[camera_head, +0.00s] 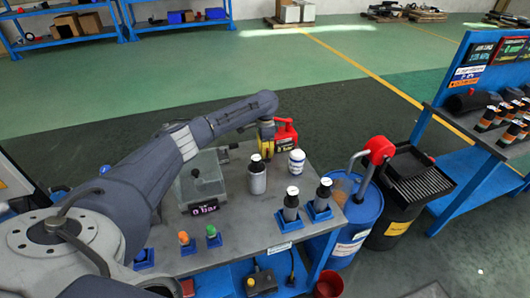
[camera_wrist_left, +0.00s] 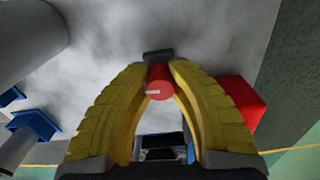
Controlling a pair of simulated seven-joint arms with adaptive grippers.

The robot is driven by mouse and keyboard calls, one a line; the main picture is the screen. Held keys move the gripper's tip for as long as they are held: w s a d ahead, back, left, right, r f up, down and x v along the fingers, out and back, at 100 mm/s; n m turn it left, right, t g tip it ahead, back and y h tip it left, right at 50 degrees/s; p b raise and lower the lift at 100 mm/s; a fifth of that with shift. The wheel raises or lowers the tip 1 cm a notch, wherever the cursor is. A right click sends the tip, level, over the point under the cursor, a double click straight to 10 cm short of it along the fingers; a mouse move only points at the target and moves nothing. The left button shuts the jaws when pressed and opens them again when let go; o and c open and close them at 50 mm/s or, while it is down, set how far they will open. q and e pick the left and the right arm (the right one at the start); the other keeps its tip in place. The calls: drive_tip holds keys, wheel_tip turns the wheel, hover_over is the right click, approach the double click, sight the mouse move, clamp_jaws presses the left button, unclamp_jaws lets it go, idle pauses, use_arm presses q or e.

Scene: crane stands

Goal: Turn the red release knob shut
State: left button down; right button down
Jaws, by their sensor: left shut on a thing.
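The red release knob (camera_wrist_left: 159,84) shows in the left wrist view, between the tips of my left gripper's yellow fingers. A dark piece sits just behind it. My left gripper (camera_wrist_left: 160,72) is shut on the knob, with one finger on each side. In the head view my left gripper (camera_head: 267,152) is low over the far part of the grey bench, and the knob cannot be made out there. A red block-like part (camera_head: 285,133) stands just right of the gripper; a red block (camera_wrist_left: 243,101) is also right of the fingers in the wrist view. My right gripper is not in view.
A grey bottle (camera_head: 257,179) and a white container (camera_head: 296,162) stand near the gripper. Two more bottles stand in blue holders (camera_head: 319,211) at the bench's right. A blue drum (camera_head: 358,218) stands beside the bench.

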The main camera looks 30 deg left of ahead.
use_arm(q)
drive_tip(key=shift+n, duration=0.5)
drive_tip(key=c, duration=1.3)
unclamp_jaws()
drive_tip(key=shift+c, duration=0.2)
wheel_tip(320, 180, up, 12)
